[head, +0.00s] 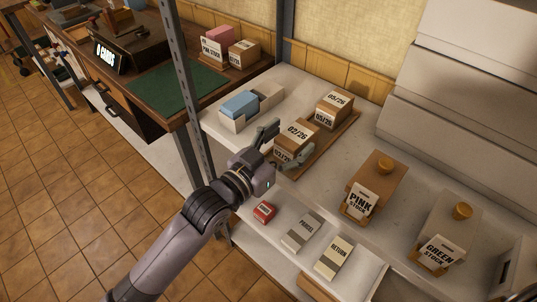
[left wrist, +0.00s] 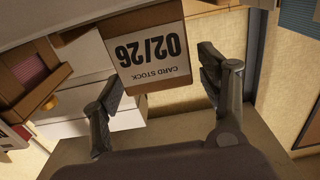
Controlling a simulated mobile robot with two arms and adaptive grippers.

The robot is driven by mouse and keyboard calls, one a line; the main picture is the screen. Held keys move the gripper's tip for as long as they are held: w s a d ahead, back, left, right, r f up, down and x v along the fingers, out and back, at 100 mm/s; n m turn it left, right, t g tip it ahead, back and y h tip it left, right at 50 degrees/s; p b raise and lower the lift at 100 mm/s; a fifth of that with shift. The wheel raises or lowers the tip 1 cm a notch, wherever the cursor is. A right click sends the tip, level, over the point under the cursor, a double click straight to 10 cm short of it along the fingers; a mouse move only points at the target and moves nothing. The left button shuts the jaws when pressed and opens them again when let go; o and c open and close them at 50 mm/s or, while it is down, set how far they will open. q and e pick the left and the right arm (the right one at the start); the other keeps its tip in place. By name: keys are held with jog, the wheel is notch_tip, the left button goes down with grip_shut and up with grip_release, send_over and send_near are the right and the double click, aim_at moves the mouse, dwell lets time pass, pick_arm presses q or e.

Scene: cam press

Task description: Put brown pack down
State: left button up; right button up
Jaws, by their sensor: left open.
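A brown pack labelled 02/26 (head: 298,134) sits on a wooden tray (head: 318,151) on the pale worktop. Its label also shows upside down in the left wrist view (left wrist: 152,52). My left gripper (head: 284,142) is open at the near side of this pack. In the left wrist view its fingers (left wrist: 160,78) stand apart on either side of the pack, with gaps showing. A second brown pack labelled 05/26 (head: 333,104) sits behind on the same tray. My right gripper is not in view.
A blue pack in a pale holder (head: 242,106) stands left of the tray. A red block (head: 263,212) and PRESS (head: 302,232) and RETURN (head: 334,258) plates lie nearer. A metal post (head: 187,90) rises at left.

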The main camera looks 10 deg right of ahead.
pick_arm(q)
jog(key=v, duration=0.9)
